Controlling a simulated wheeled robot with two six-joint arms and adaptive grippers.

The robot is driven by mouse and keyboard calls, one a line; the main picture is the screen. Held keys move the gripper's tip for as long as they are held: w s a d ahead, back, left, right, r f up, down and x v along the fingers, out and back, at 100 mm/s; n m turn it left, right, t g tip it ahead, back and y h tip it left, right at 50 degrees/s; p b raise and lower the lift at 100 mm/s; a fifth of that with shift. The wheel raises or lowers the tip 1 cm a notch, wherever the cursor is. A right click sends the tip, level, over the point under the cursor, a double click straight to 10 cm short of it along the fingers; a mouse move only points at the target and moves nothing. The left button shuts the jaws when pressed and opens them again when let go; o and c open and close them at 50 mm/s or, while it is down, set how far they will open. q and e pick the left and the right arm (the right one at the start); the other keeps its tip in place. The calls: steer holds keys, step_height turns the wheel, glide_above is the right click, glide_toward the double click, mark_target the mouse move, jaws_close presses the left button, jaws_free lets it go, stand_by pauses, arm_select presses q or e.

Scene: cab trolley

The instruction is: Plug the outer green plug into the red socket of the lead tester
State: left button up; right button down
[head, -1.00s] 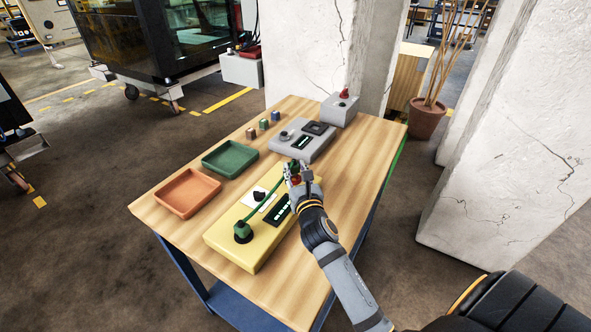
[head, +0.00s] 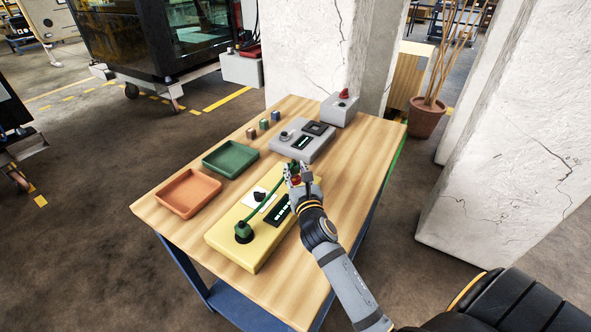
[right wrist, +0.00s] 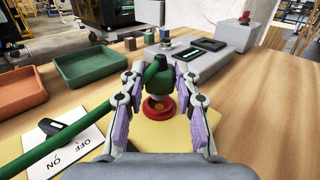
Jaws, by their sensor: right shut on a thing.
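The lead tester (head: 222,238) is a yellow box at the front of the wooden table. A green lead arches over it. One green plug (head: 242,231) stands upright at its near left end. The other green plug (right wrist: 154,82) is between the fingers of my right gripper (right wrist: 155,92), which is shut on it. This plug is upright over the red socket (right wrist: 159,109), in line with it; I cannot tell how deep it sits. In the head view my right gripper (head: 300,176) is at the tester's far right end and mostly hides plug and socket. My left gripper is not in view.
The tester has a black knob (head: 260,196) on an ON/OFF plate and a dark display (head: 280,211). An orange tray (head: 188,207) and a green tray (head: 231,171) lie to the left. A grey device (head: 283,151) stands behind. Bare table lies to the right.

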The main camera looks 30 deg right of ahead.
mark_target(297, 181)
steer(key=shift+f+b, duration=0.35)
steer(key=shift+f, duration=0.2)
steer(key=shift+f, duration=0.3)
steer(key=shift+s+f+b, duration=0.2)
steer(key=shift+f+b, duration=0.25)
steer(key=shift+f, duration=0.2)
steer(key=shift+s+f, duration=0.1)
steer(key=shift+f, duration=0.25)
steer(key=shift+r, duration=0.1)
steer(key=shift+w+r+p, duration=0.25)
steer(key=shift+r+p, duration=1.05)
steer(key=shift+p, duration=0.25)
steer(key=shift+r+p, duration=1.3)
steer(key=shift+r, duration=0.1)
